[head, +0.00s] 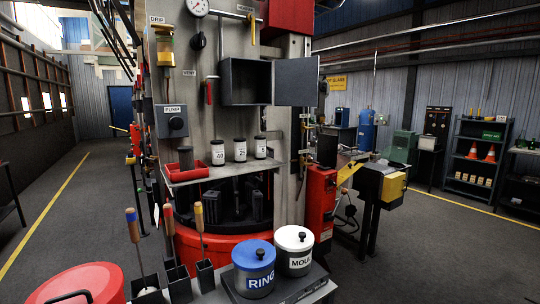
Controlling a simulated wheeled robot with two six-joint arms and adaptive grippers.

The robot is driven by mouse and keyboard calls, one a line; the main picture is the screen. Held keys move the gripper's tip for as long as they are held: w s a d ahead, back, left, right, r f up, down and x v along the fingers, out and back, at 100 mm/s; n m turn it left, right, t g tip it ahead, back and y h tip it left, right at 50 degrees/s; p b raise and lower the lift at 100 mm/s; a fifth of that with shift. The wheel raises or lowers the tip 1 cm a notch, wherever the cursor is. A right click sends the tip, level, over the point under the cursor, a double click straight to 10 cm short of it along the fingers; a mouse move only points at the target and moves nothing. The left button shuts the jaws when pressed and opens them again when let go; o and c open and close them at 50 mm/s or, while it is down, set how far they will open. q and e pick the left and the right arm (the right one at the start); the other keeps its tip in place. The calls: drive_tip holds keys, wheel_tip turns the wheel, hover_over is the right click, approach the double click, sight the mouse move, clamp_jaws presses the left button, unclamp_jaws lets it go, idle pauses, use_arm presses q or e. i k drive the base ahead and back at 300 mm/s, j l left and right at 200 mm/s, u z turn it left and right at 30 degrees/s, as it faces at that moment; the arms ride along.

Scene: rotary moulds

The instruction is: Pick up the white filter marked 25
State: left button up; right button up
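Three small white filters with dark caps stand upright in a row on a grey shelf (225,172) on the front of the machine. The left filter (218,153) has a label that seems to read 40. The labels of the middle filter (240,150) and the right filter (260,147) are too small to read surely, so I cannot tell which is marked 25. Neither of my grippers shows in the head view.
A red tray (183,174) with a dark cylinder is left of the filters. An open, empty grey box (245,82) hangs above. Below are a blue RING pot (254,280), a white MOULD pot (294,262) and handled tools in black holders (205,273).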

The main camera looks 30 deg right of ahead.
sight(240, 143)
drive_tip(key=z, duration=0.75)
